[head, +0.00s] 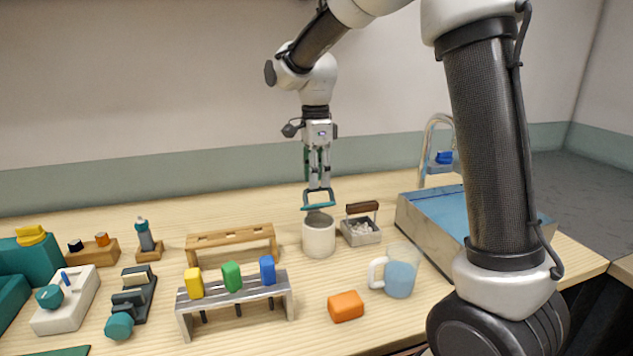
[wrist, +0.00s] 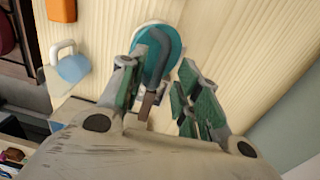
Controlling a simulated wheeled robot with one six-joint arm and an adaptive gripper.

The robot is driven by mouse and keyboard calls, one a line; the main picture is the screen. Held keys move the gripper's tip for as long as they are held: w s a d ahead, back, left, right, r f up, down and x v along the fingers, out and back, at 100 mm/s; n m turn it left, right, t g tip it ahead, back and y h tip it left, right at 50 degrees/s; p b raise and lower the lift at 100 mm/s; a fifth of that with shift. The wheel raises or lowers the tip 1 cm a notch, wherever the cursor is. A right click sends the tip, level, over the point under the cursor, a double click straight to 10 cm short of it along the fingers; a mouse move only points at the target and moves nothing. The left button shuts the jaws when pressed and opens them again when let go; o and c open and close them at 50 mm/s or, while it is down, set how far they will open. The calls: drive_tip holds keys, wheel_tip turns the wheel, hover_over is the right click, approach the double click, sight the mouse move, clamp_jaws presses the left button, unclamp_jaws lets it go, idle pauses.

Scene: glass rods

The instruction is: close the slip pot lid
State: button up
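The slip pot (head: 319,240) is a pale cylinder near the back middle of the table. In the wrist view its round top shows as a teal disc (wrist: 176,44), with a grey-blue arched bar (wrist: 160,45) in front of it. My gripper (head: 319,186) points down over the pot at this handle. It also shows in the wrist view (wrist: 160,95), its fingers apart on either side of the bar, with a gap on the right.
A small basket with a brown handle (head: 362,207) stands close right of the pot, a wooden rack (head: 230,237) close left. A glass mug (head: 401,272) and orange block (head: 345,306) are in front. A metal-sided basin (head: 425,235) is at right.

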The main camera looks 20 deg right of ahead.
drive_tip(key=shift+f, duration=1)
clamp_jaws()
drive_tip(key=shift+s, duration=0.1)
